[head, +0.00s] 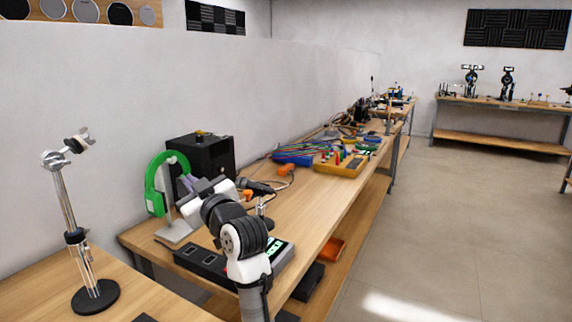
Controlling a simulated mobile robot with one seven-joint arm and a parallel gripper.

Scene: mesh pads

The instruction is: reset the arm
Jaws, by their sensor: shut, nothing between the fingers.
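My arm rises from the bottom centre of the head view, with white and black links. It bends to the left at the top. My gripper (191,186) is at its far end, in front of the headphone stand and the black box in the picture. It is small and partly covered by my own wrist. It is shut and holds nothing that I can see. I cannot tell whether it touches the stand behind it.
Green headphones (155,183) hang on a stand beside a black box (214,152). A microphone (257,187) and a dark device (200,262) are close to my arm on the long bench (310,205). A metal stand (65,205) is at left. The floor (450,215) at right is clear.

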